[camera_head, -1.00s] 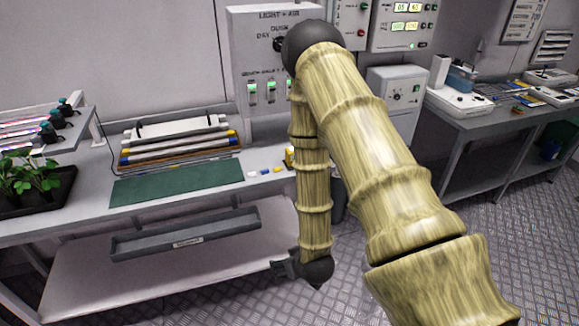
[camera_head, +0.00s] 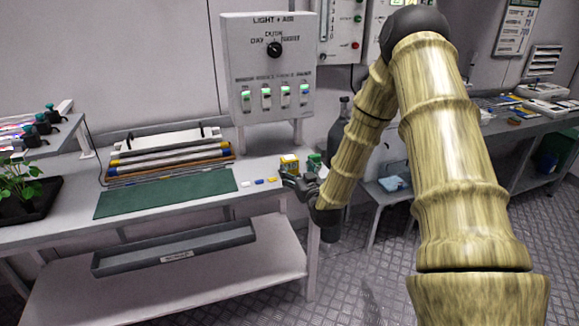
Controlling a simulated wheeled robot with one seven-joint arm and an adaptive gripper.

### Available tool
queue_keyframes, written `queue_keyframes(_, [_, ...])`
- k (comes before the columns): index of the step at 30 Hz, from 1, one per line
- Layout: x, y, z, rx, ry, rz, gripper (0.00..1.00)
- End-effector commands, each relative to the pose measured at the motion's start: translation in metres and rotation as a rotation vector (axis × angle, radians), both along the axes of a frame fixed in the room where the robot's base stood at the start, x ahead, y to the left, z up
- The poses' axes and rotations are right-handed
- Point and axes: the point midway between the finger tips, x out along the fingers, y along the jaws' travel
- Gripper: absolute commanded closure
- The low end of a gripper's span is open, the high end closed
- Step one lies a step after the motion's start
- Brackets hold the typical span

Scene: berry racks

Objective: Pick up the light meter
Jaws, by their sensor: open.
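A small yellow box-shaped item (camera_head: 289,161), which looks like the light meter, stands at the right end of the workbench (camera_head: 200,205). It is too small to read any dial or label. A small green-topped item (camera_head: 314,160) stands just right of it. My gripper (camera_head: 288,181) is open and empty at the bench's right edge, in front of and just below the yellow item, fingers pointing left. I cannot tell whether it touches anything. The gripper partly covers the lower parts of both items.
Small white, blue and yellow pieces (camera_head: 258,182) lie left of my gripper beside a green mat (camera_head: 165,194). A rack of tubes (camera_head: 170,155) stands behind the mat. A switch panel (camera_head: 270,65) rises behind, and a dark bottle (camera_head: 341,125) stands right of it.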

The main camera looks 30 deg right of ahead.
Motion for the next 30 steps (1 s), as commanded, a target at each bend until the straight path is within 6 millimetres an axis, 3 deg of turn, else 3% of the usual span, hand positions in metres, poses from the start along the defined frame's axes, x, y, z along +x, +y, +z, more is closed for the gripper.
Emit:
queue_keyframes(8, [0.018,-0.003,0.0,0.0,0.001,0.0,0.23])
queue_keyframes(18, [0.058,-0.008,0.0,0.0,0.002,0.0,0.23])
queue_keyframes(28, [0.064,-0.01,0.0,0.001,0.002,0.0,0.23])
queue_keyframes(30, [0.064,-0.01,0.0,0.001,0.002,0.0,0.32])
